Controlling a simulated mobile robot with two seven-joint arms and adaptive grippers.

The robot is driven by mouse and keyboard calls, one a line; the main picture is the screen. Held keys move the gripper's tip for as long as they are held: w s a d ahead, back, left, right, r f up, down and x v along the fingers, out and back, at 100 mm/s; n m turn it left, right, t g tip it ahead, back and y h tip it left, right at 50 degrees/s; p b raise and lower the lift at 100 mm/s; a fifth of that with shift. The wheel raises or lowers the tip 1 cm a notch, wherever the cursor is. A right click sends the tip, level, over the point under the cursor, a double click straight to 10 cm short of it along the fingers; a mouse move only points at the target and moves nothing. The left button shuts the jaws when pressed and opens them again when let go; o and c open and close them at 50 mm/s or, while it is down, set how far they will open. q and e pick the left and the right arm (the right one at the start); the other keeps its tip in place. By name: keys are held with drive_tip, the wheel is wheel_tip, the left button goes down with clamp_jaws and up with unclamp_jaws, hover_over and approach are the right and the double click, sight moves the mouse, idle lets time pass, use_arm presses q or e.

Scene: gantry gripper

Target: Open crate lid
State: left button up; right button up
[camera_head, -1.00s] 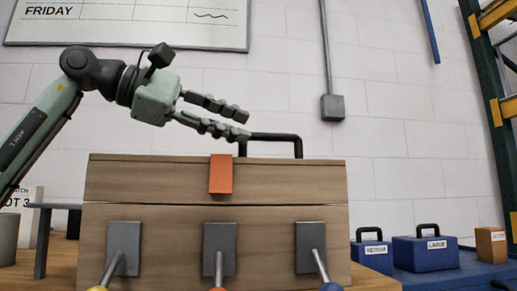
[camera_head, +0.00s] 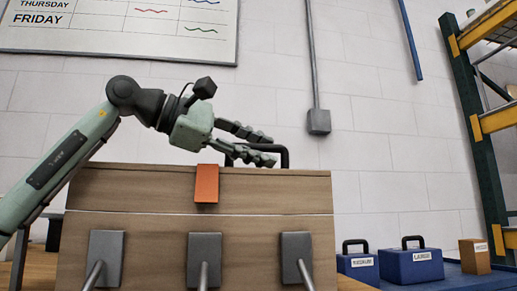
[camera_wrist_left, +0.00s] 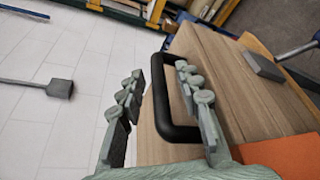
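The wooden crate (camera_head: 150,250) stands in the middle of the head view. Its lid (camera_head: 120,190) sits level on the body, with a thin seam below it. An orange tab (camera_head: 206,184) hangs over the lid's front edge. A black handle (camera_head: 286,156) stands on top of the lid and shows in the wrist view (camera_wrist_left: 178,132). My left gripper (camera_head: 270,149) is open at the handle. In the wrist view its fingers (camera_wrist_left: 158,74) lie on either side of the handle's long bar, with a gap on the left. My right gripper is not in view.
Three grey latch plates with levers (camera_head: 204,258) are on the crate's front. Blue cases (camera_head: 411,265) and a small brown box (camera_head: 474,257) stand at the right. A yellow-and-green rack (camera_head: 478,125) is at the far right.

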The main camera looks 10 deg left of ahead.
use_arm(q)
clamp_jaws()
idle(0.3)
